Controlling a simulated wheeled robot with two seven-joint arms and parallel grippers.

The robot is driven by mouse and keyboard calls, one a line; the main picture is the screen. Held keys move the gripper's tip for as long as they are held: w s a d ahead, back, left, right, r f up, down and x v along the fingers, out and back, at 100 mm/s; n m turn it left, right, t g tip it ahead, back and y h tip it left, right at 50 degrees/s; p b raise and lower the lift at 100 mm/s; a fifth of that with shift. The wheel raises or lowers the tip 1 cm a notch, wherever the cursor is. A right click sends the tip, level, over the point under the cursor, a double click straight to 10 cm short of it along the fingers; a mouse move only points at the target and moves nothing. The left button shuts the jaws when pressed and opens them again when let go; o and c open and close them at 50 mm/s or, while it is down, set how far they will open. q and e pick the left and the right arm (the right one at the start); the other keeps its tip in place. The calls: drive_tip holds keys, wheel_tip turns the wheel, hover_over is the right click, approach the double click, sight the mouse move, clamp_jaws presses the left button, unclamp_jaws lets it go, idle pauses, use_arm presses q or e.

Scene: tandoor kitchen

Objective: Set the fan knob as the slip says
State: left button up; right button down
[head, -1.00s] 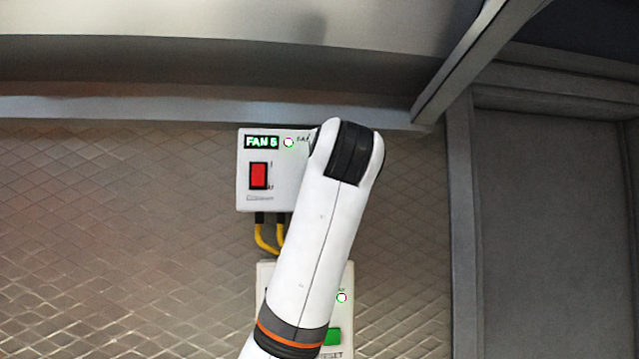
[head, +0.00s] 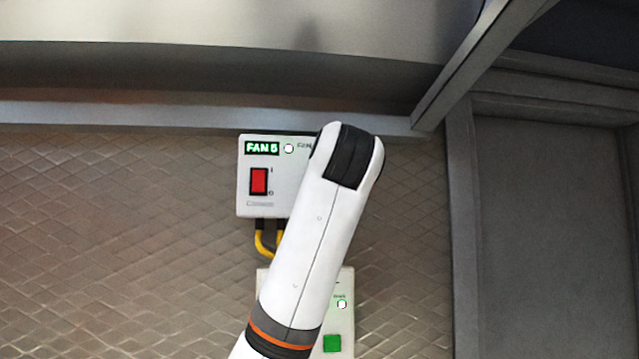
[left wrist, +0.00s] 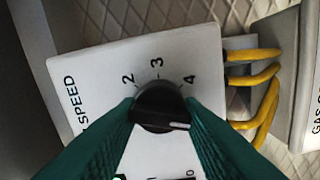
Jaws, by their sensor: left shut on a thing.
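The fan box (head: 256,205) is a white wall unit whose green display (head: 262,149) reads FAN 5. My arm covers its right part in the head view, hiding the knob and my left gripper there. In the left wrist view the black fan knob (left wrist: 157,98) sits on the white face marked SPEED, with 2, 3 and 4 around it. Its white pointer line is toward the right, past the 4. The green fingers of my left gripper (left wrist: 160,112) are shut on the knob from both sides. No slip shows in these views. My right gripper is out of view.
The fan box has a red rocker switch (head: 259,181) and yellow cables (head: 262,245) below. A second white box (head: 345,322) with a green button (head: 332,343) is under it, partly behind my arm. A metal ledge (head: 120,112) runs above.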

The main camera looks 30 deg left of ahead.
use_arm(q)
drive_tip(key=o, duration=1)
drive_tip(key=shift+d+f, duration=0.15)
drive_tip(key=shift+c, duration=0.2)
drive_tip(key=b+v, duration=0.6)
drive_tip(key=v, duration=0.6)
drive_tip(key=shift+d, duration=0.1)
